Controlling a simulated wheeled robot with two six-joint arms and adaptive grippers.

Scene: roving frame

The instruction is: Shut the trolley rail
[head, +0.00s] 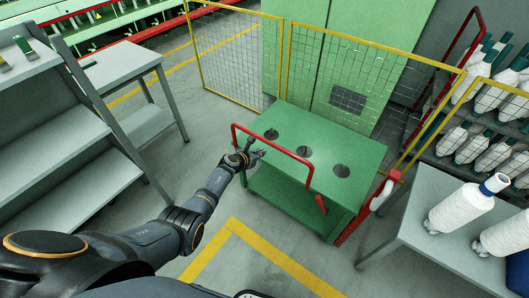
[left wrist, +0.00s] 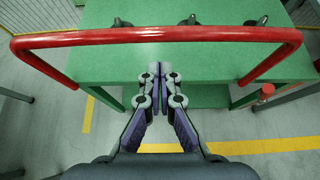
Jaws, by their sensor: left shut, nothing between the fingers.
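The green trolley (head: 316,145) stands on the grey floor, with several dark round fittings on its top. Its red rail (head: 275,144) runs along the near long side, raised above the top edge. In the left wrist view the rail (left wrist: 158,36) crosses the upper part, with its two ends bending down toward the trolley (left wrist: 200,62). My left gripper (head: 260,152) is shut and empty at the near side of the trolley, close to the rail. In the wrist view its fingertips (left wrist: 161,70) sit between the rail's two bends, below the bar; contact cannot be told. My right gripper is not in view.
A yellow mesh fence (head: 340,75) and a green cabinet (head: 330,40) stand behind the trolley. A grey table (head: 450,215) with white yarn cones (head: 462,208) is at right. Grey shelves (head: 60,150) and a table (head: 115,65) are at left. Yellow-lined floor is clear in front.

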